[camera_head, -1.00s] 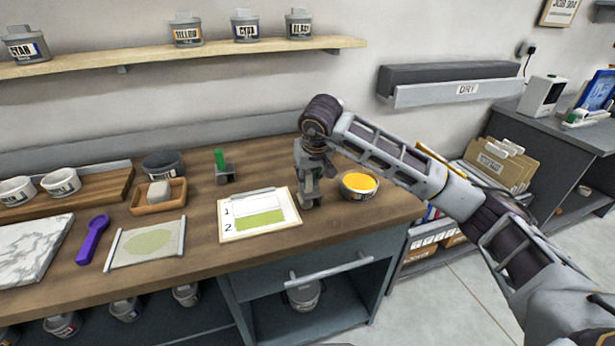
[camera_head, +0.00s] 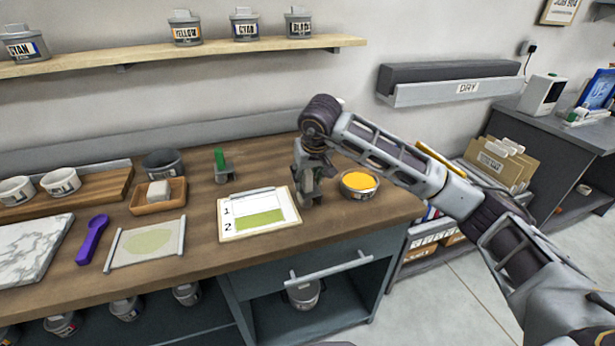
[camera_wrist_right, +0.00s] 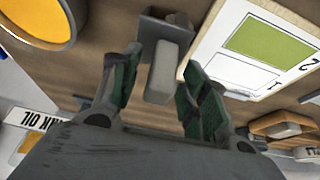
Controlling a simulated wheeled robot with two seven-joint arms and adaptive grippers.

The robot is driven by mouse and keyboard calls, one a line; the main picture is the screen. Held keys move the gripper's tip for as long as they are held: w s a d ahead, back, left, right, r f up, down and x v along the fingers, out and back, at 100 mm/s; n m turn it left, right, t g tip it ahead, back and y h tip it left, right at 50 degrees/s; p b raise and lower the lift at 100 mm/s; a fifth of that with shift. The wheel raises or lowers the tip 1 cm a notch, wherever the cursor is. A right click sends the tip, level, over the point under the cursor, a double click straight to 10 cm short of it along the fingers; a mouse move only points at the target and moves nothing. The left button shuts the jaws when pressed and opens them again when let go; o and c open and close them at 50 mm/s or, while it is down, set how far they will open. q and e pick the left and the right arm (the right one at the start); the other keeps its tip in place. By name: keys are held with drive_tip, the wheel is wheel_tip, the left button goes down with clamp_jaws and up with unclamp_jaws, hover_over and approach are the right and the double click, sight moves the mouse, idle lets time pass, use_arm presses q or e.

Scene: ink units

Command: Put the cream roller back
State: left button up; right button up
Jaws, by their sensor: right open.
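My right gripper (camera_head: 308,190) points down at the counter, beside the clipboard and the yellow bowl. In the right wrist view its green-padded fingers (camera_wrist_right: 163,98) are open. A pale cream-grey upright block (camera_wrist_right: 162,72), which looks like the cream roller's handle, stands between them on a dark grey base. I cannot tell whether the fingers touch it. In the head view the gripper hides this roller. A green-handled roller (camera_head: 221,166) stands upright on its grey base farther left. My left gripper is not in view.
The bowl of yellow ink (camera_head: 359,184) is close on the gripper's right. The clipboard (camera_head: 259,215) lies close on its left. A wooden tray with a pale block (camera_head: 158,190), a purple spoon (camera_head: 93,239) and cups are farther left. A shelf of tins (camera_head: 185,46) runs above.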

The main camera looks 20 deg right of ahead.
sight(308, 171)
drive_tip(key=shift+r, duration=0.3)
drive_tip(key=shift+v, duration=1.25)
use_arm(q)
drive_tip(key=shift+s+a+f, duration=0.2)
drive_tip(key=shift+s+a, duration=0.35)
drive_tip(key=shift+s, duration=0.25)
use_arm(e)
drive_tip(key=v, duration=0.9)
drive_tip(key=shift+s+r, duration=0.1)
drive_tip(key=shift+s, duration=0.05)
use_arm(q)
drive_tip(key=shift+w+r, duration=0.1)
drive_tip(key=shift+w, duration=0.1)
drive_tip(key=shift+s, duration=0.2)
